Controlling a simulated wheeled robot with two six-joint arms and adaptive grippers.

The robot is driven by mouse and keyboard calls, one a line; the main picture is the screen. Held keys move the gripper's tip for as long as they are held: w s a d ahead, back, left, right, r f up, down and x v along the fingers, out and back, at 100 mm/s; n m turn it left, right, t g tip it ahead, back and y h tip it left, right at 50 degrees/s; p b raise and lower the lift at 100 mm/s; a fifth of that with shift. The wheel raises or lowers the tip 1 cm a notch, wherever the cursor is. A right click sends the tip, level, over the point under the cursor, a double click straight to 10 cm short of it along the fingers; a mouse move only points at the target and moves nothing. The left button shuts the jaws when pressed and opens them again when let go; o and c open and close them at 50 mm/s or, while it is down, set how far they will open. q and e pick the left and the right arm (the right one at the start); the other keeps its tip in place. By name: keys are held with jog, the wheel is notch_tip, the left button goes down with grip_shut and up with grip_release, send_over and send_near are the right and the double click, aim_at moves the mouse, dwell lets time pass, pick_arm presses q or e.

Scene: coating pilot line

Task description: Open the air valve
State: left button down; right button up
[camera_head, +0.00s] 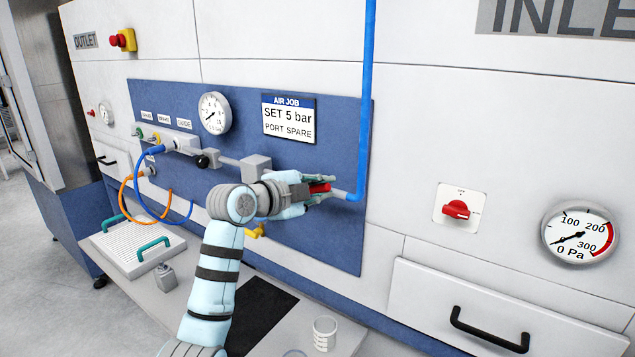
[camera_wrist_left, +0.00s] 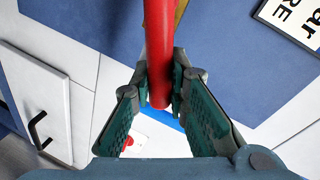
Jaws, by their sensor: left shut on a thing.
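The air valve's red lever handle (camera_head: 319,187) sits at the right end of the pipe run on the blue panel, close to the blue air hose (camera_head: 366,110). My left gripper (camera_head: 318,188) is shut on the red handle. In the left wrist view the red handle (camera_wrist_left: 159,50) runs down between the fingers of my left gripper (camera_wrist_left: 160,88), its rounded end at the fingertips. The valve body is mostly hidden behind my gripper and wrist in the head view. My right gripper is not in view.
A pressure gauge (camera_head: 214,113) and an AIR JOB sign (camera_head: 289,118) are on the panel above. A red rotary switch (camera_head: 456,209) and a drawer handle (camera_head: 489,332) are to the right. Below, a bench (camera_head: 345,338) holds a beaker (camera_head: 325,333) and a tray with teal handles (camera_head: 112,238).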

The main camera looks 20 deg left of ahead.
pick_arm(q)
jog(key=shift+s+d+f+m+y, duration=0.15)
jog(key=shift+f+m+y, duration=0.35)
jog(key=shift+f+m, duration=0.55)
jog(key=shift+d+r, duration=0.1)
jog(key=shift+r, duration=0.05)
jog(key=c, duration=1.5)
grip_release()
jog(key=shift+c, duration=0.2)
